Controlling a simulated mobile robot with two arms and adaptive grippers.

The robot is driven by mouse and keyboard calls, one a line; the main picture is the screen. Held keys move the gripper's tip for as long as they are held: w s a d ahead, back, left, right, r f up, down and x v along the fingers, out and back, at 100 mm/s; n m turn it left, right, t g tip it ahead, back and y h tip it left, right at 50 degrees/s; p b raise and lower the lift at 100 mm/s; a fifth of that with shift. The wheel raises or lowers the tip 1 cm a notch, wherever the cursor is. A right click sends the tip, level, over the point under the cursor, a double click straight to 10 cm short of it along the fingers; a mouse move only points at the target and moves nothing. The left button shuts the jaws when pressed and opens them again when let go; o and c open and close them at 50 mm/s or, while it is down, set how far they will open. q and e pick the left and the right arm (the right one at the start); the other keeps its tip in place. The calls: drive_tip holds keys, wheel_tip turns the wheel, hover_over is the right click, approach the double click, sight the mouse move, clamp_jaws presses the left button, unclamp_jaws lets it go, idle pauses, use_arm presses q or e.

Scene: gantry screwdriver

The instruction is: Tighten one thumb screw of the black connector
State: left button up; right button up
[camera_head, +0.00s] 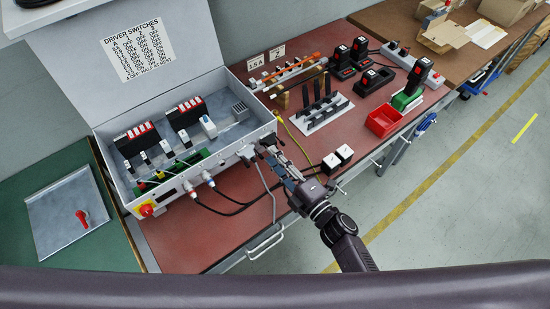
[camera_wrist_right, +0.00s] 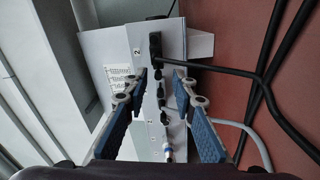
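The black connector (camera_wrist_right: 155,45) is plugged into the side of the grey box, seen in the upper middle of the right wrist view, with a black cable leaving to the right. In the head view it is small and partly hidden at the box's right end, close to my gripper. My right gripper (camera_wrist_right: 160,77) is open; its two blue-padded fingers point at the box panel, with the connector beyond and between the tips. No contact shows. In the head view the right gripper (camera_head: 271,155) is at the box's front right corner. My left gripper is not in view.
The open grey box (camera_head: 160,196) holds switches and a green board. Cables hang from its front. Small dark fittings line the panel below the connector.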

drive_tip(key=v, duration=1.2)
idle(0.3)
